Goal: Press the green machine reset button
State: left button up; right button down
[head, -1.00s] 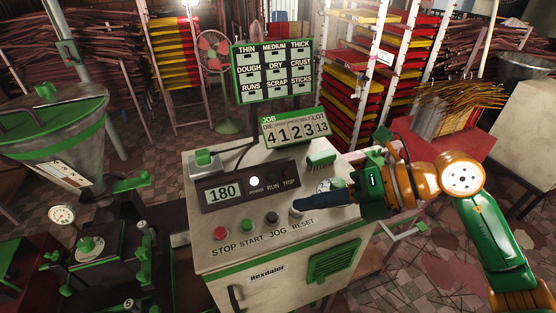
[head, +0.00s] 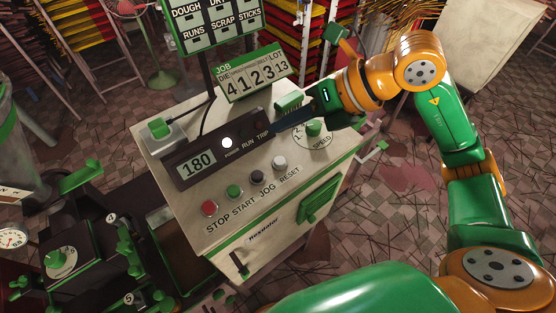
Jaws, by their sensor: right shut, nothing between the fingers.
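The control box (head: 200,240) is cream with green trim. Its front panel has a row of buttons: a red one over STOP (head: 209,208), a green one over START (head: 234,191), a black one over JOG (head: 257,177) and a pale grey one over RESET (head: 279,162). The reset button is in plain view, with nothing over it. My right gripper (head: 276,134) is shut and empty. Its dark fingers point left, behind the reset button in the picture, near the TRIP label and the speed dial. The gap above the panel is hard to judge. My left gripper is out of view.
The job counter (head: 255,78) stands behind.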

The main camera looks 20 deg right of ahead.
jog(key=b, duration=0.5)
send_near(274, 160)
jog(key=w+a, duration=0.1)
jog(key=a+f, duration=0.1)
jog(key=w+a+f, duration=0.1)
jog(key=a, duration=0.1)
jog(key=shift+w+f, duration=0.2)
jog(key=shift+w, duration=0.15)
jog(key=shift+f+b, duration=0.25)
jog(key=shift+b, duration=0.15)
jog(key=shift+w+r, duration=0.1)
dwell(0.4)
jog(key=shift+f+b, duration=0.35)
jog(key=shift+f, duration=0.05)
jog(key=shift+f+b, duration=0.55)
dwell(0.5)
jog(key=shift+r, duration=0.15)
jog(key=shift+r+p, duration=0.8)
jog(key=shift+p, duration=0.05)
